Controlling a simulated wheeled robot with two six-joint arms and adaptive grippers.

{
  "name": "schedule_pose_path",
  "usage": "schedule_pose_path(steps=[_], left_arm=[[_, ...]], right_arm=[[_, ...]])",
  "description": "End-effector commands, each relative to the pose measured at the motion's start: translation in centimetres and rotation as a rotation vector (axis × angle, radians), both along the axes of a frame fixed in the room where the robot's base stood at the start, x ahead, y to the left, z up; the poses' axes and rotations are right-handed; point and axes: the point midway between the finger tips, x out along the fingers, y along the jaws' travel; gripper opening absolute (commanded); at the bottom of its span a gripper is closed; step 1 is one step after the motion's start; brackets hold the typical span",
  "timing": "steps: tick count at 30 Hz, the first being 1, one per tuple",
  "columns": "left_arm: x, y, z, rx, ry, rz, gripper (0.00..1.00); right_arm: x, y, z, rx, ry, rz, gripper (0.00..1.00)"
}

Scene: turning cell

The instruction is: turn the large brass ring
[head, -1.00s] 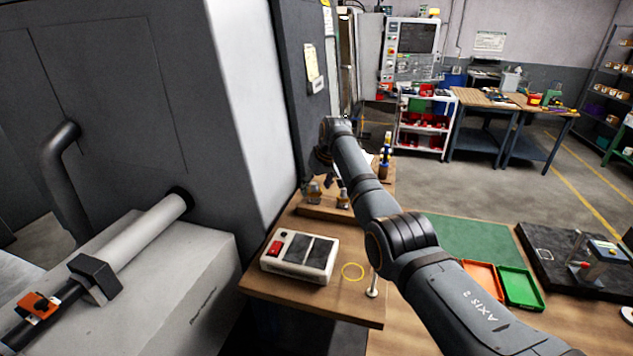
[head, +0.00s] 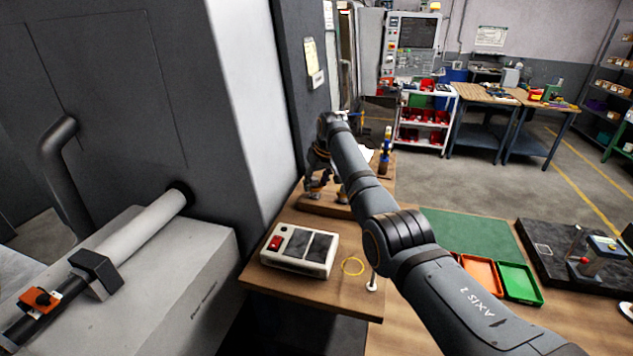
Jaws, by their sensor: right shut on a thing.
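My right gripper (head: 318,184) is lowered over the wooden block (head: 318,205) at the back of the small wooden bench. It is shut on a small brass-coloured part at the block's left end, which I take to be the large brass ring. The part is mostly hidden by the fingers, so its shape is hard to tell. My right forearm comes in from the lower right and hides the block's right side. A thin yellow ring (head: 353,266) lies flat on the bench top in front. My left gripper is not in view.
A white control box (head: 299,250) with a red switch stands on the bench, left of the yellow ring. A small metal post (head: 372,282) stands near my forearm. Orange (head: 478,274) and green (head: 518,283) trays lie right. The grey machine wall (head: 250,100) bounds the left.

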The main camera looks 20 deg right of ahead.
Motion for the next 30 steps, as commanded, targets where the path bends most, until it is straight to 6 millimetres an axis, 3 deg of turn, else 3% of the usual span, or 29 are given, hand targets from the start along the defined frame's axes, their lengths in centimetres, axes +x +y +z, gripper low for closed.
schedule_pose_path(steps=[18, 30], left_arm=[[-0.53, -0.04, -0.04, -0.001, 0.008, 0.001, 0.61], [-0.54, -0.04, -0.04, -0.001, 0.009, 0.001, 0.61]], right_arm=[[0.08, 0.6, 0.2, 0.001, -0.002, -0.452, 0.12], [0.13, 0.74, 0.22, 0.001, -0.003, -0.603, 0.12]])
